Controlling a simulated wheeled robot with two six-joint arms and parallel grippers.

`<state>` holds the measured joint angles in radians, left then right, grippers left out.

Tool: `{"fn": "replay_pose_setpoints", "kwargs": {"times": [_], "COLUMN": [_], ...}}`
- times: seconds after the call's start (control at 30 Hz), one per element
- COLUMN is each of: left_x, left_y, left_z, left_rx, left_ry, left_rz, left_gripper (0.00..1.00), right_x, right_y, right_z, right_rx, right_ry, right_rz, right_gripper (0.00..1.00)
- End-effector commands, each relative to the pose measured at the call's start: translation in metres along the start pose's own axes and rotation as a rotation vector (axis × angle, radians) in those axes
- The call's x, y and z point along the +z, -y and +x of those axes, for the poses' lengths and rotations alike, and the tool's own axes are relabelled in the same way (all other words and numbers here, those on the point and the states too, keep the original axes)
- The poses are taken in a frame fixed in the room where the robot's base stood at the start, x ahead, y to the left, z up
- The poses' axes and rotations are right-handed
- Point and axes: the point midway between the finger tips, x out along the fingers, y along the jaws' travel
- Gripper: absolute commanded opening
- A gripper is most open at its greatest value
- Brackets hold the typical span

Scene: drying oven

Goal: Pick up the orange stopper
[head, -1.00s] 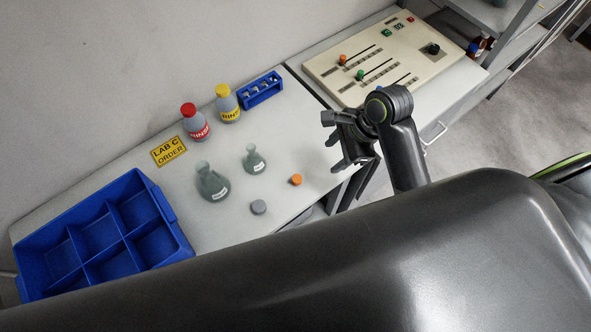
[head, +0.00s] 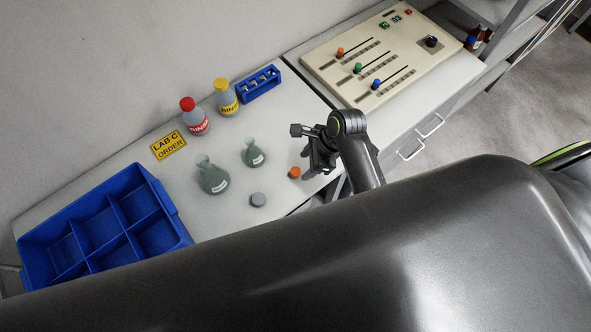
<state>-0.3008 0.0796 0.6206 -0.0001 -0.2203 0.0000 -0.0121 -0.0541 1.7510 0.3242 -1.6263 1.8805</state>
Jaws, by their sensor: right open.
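The orange stopper (head: 295,173) stands on the white table near its front edge, to the right of a grey stopper (head: 258,199). My right gripper (head: 308,165) is open and close beside the orange stopper, on its right. Its fingers point toward the table, and nothing shows between them. I cannot tell whether a finger touches the stopper. My left gripper is not in view.
Two glass flasks (head: 213,178) stand left of the stopper. Behind them are a red-capped bottle (head: 194,121), a yellow-capped bottle (head: 225,101) and a blue rack (head: 259,86). A blue divided crate (head: 150,192) is at left, a slider panel (head: 385,60) at right.

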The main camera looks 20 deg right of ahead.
Motion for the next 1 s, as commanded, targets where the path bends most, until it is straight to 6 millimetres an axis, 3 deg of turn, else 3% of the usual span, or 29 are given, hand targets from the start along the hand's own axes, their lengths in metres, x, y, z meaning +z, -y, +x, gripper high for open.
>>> {"fn": "replay_pose_setpoints", "kwargs": {"times": [0.17,0.6,0.9,1.0], "left_x": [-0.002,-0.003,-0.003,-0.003], "left_y": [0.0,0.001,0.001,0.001], "left_z": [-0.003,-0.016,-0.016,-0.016], "left_rx": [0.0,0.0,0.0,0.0], "left_ry": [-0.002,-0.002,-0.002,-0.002], "left_rz": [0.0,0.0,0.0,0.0], "left_gripper": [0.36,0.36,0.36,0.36], "right_x": [0.001,0.007,0.007,0.007], "right_y": [0.0,0.0,0.0,0.0], "right_z": [0.007,0.051,0.054,0.054], "right_rx": [0.002,0.001,-0.001,-0.001], "right_ry": [-0.001,0.0,0.0,0.0], "right_rz": [0.001,0.0,-0.001,0.0], "right_gripper": [0.51,0.51,0.51,0.4]}}
